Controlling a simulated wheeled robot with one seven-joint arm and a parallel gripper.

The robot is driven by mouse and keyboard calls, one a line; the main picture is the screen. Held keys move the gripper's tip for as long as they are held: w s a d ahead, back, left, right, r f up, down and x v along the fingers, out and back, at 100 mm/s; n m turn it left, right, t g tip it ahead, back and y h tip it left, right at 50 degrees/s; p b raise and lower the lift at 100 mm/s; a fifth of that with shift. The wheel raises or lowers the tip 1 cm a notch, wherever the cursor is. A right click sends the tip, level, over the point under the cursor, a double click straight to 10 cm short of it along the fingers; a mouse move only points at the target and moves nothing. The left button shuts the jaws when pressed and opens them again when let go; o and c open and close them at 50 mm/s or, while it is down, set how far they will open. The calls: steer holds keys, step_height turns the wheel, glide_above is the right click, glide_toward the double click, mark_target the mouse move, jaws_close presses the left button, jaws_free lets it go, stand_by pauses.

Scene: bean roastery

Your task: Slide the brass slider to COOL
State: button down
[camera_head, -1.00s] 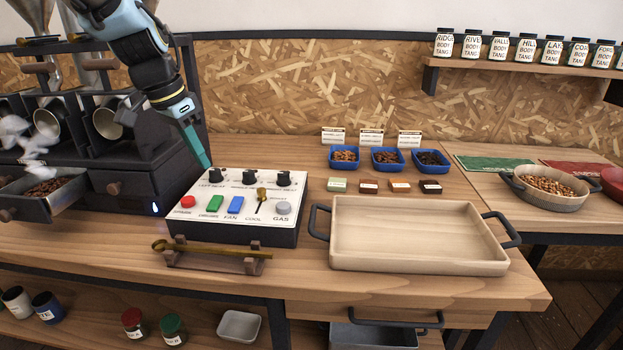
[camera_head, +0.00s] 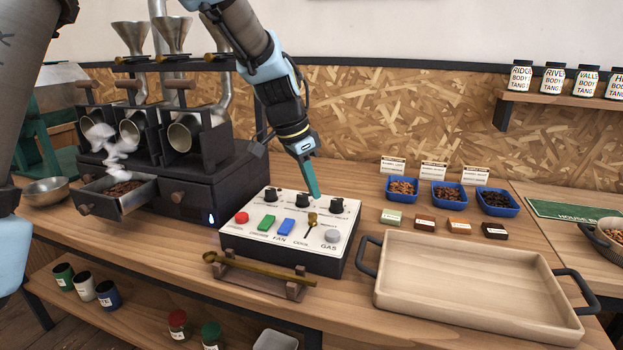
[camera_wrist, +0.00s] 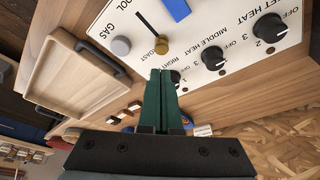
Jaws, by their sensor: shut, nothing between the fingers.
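The control panel (camera_head: 262,240) is a white-topped box on the bench, with black knobs, a red, a green and a blue button and a grey GAS button. The brass slider (camera_head: 312,219) stands at the upper end of its dark slot, away from the COOL label. It also shows in the wrist view as a brass knob (camera_wrist: 161,46), at the slot end by the ROAST label; COOL is at the other end. My gripper (camera_head: 315,195) is shut and empty, its green fingers pointing down above the panel's back edge, just behind the slider. In the wrist view the fingertips (camera_wrist: 162,72) appear close to the knob, apparently apart from it.
A beige tray (camera_head: 392,307) stands right of the panel. A brass scoop (camera_head: 260,269) lies on a wooden rest in front. The dark roaster (camera_head: 225,180) with an open drawer (camera_head: 137,203) is to the left. Blue bowls (camera_head: 445,203) of beans stand behind the tray.

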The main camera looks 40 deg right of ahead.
mark_target(317, 235)
steer(key=x, duration=0.6)
steer(key=shift+p, duration=0.4)
steer(key=shift+a, duration=0.15)
steer(key=shift+s+a+f+b, duration=0.15)
steer(key=shift+s+a+b, duration=0.05)
steer(key=shift+a+b, duration=0.15)
steer(key=s+a, duration=0.1)
steer(key=a+b, duration=0.1)
steer(key=s+a+b, duration=0.1)
steer(key=a, duration=0.1)
steer(key=shift+s, duration=0.3)
